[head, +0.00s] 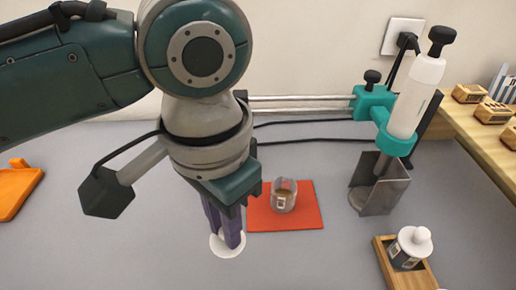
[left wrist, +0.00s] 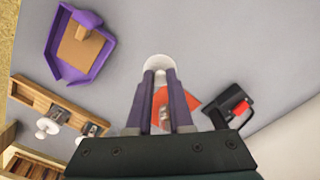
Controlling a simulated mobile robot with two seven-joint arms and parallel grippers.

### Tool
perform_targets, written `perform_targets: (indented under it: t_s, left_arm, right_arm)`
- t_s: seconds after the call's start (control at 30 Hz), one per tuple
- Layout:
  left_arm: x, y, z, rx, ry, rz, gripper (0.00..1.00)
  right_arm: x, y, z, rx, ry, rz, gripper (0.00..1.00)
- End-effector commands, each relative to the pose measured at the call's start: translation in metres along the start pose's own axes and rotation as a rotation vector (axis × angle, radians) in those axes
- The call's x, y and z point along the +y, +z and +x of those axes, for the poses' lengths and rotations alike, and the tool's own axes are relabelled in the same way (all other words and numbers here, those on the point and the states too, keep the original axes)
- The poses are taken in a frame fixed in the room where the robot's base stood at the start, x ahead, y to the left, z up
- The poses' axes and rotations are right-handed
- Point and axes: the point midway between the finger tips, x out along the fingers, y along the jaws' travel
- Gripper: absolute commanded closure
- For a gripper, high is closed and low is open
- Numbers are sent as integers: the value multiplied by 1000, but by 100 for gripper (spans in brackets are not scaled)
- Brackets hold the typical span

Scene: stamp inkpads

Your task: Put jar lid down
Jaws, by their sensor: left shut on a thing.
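My left gripper (head: 228,243) points down with its purple fingers shut on the white jar lid (head: 222,252). The round lid shows past the fingertips, low over the grey table or on it; I cannot tell if it touches. In the left wrist view the lid (left wrist: 157,63) sits at the fingertips of my left gripper (left wrist: 160,82). A glass jar (head: 284,190) with a label stands without a lid on the red mat (head: 311,218), to the right of my gripper. My right gripper is not in view.
A wooden tray (head: 424,279) with a white-topped jar (head: 408,246) stands front right. A teal-clamped device with a white cylinder (head: 415,95) stands back right. A purple tray (left wrist: 106,53) shows in the left wrist view.

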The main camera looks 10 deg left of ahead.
Motion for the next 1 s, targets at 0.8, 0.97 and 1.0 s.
perform_targets:
  t_s: [0.8,0.97,1.0]
  left_arm:
    - [0,0,62,0,0,1,100]
    - [0,0,63,1,-1,1,71]
    - [0,0,63,1,0,1,66]
  right_arm:
    - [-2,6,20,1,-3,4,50]
    - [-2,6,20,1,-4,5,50]
    - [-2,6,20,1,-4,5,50]
